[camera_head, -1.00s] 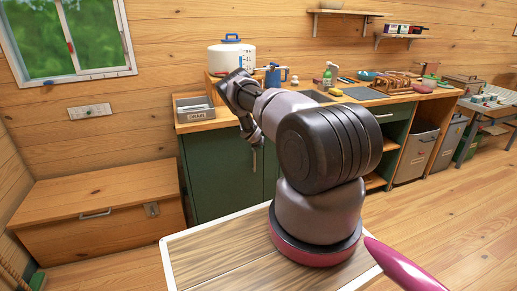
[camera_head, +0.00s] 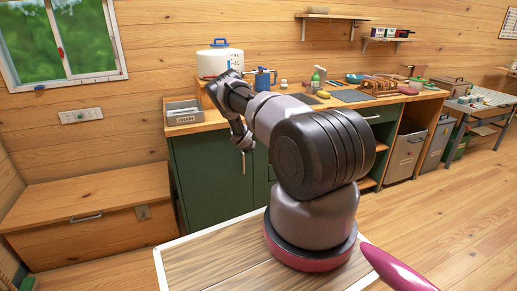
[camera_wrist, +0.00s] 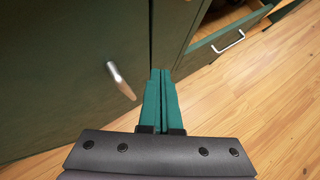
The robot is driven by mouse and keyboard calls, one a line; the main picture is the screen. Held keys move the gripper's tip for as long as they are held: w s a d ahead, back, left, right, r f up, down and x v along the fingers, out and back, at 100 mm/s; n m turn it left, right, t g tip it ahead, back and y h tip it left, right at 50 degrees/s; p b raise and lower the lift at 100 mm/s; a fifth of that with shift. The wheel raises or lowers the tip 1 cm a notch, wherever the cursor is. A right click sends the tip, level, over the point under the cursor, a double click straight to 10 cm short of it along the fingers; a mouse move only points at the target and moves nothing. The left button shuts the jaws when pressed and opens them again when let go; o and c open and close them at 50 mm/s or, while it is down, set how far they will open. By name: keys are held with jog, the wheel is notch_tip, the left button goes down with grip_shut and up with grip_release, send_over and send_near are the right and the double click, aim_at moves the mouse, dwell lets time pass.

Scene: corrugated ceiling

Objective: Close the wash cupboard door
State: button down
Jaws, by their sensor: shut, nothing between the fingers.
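The wash cupboard (camera_head: 205,190) is dark green and stands under the left part of the wooden counter. Its door (camera_wrist: 70,70) fills the left of the wrist view and carries a slanted silver handle (camera_wrist: 121,82). A dark vertical seam runs along the door's right edge. I cannot tell whether the door stands slightly ajar. My gripper (camera_wrist: 160,72) has teal fingers held together with nothing between them. The fingertips overlap the lower end of the seam, right of the handle. Contact with the door cannot be told. In the head view my wrist hangs before the cupboard front, and the fingers are hard to make out.
A green drawer front with a pale handle (camera_wrist: 228,42) is at the right in the wrist view. A wooden chest (camera_head: 90,215) stands left of the cupboard. The counter holds a grey tray (camera_head: 184,113) and a white pot (camera_head: 220,62). Open floor lies to the right.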

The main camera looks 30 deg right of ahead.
jog(key=s+a+r, duration=0.1)
jog(key=s+r, duration=0.5)
jog(key=shift+s+r, duration=0.3)
jog(key=shift+s, duration=0.1)
